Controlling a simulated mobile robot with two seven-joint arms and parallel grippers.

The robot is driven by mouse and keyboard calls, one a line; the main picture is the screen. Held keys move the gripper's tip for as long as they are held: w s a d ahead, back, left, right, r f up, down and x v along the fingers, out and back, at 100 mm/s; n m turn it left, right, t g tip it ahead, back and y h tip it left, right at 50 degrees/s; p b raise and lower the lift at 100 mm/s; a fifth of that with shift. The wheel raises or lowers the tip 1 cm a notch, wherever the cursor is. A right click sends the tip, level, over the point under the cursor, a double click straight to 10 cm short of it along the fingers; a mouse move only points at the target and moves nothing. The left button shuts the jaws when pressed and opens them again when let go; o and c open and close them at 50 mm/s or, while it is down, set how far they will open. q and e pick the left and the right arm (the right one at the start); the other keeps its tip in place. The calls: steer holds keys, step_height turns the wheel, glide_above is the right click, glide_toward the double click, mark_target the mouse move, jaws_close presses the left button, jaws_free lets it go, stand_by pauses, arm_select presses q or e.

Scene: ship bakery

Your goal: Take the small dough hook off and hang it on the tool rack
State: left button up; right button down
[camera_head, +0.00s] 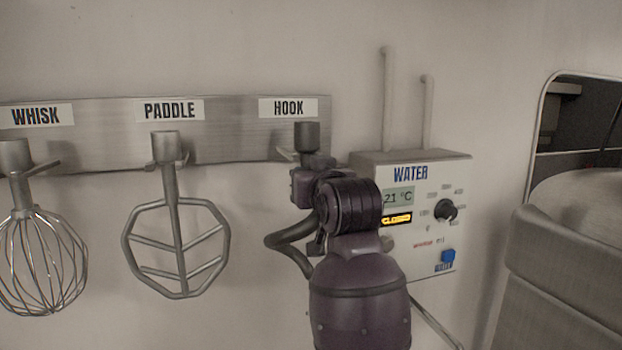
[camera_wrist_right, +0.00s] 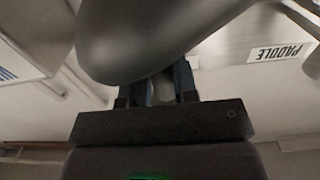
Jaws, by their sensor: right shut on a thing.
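The small dough hook (camera_head: 287,241) is a grey metal hook, upright, with its collar (camera_head: 307,136) just under the HOOK label of the tool rack (camera_head: 230,133). My right gripper (camera_head: 315,185) is shut on its shank; my wrist and arm hide part of the shank. A pale peg shows beside the collar, but I cannot tell whether the hook rests on it. In the right wrist view the hook's thick grey curve (camera_wrist_right: 150,40) fills the top, in front of the fingers (camera_wrist_right: 157,88). My left gripper is out of view.
A whisk (camera_head: 42,262) and a paddle (camera_head: 176,245) hang on the rack to the left. A water control box (camera_head: 430,240) with pipes above it is close on the right, partly behind my right arm. A rounded opening is at the far right.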

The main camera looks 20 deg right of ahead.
steer(key=shift+w+r, duration=0.1)
steer(key=shift+w, duration=1.5)
stand_by(0.6)
steer(key=shift+f, duration=0.5)
stand_by(1.0)
steer(key=c, duration=0.8)
jaws_free()
steer(key=shift+f, duration=0.15)
